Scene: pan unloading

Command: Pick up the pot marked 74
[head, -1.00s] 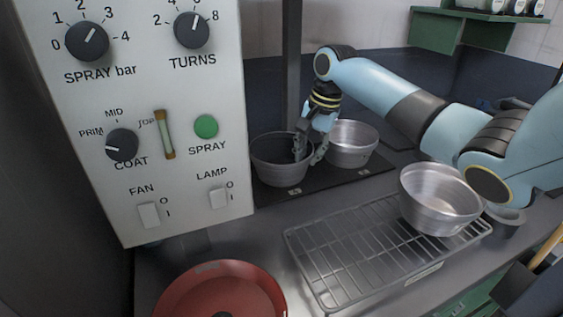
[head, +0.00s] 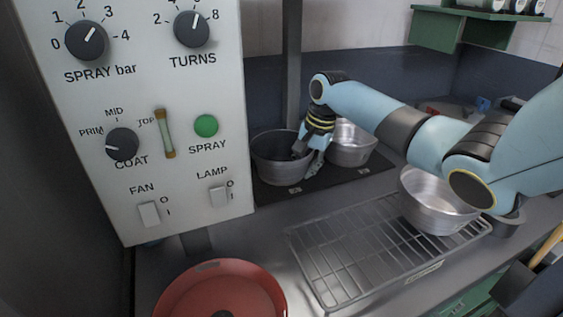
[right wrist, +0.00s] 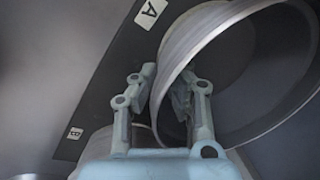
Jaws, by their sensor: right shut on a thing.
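A dark grey pot (head: 278,167) stands on the black mat behind the control panel's right edge. My right gripper (head: 303,153) is at its right rim, with the fingers on either side of the wall and shut on it. In the right wrist view the dark pot (right wrist: 240,70) fills the upper right, and my right gripper (right wrist: 160,92) straddles its rim. A silver pot (head: 351,150) stands just right of it, partly hidden by my gripper. Another silver pot (head: 432,212) sits on the wire rack. No number 74 is readable on any pot. My left gripper is out of view.
The black mat (head: 325,183) has a label by each pot, A (right wrist: 150,12) and B (right wrist: 75,133). The wire rack (head: 345,255) is bare on its left. A red round pan (head: 235,290) is in front. The control panel (head: 175,170) stands close left.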

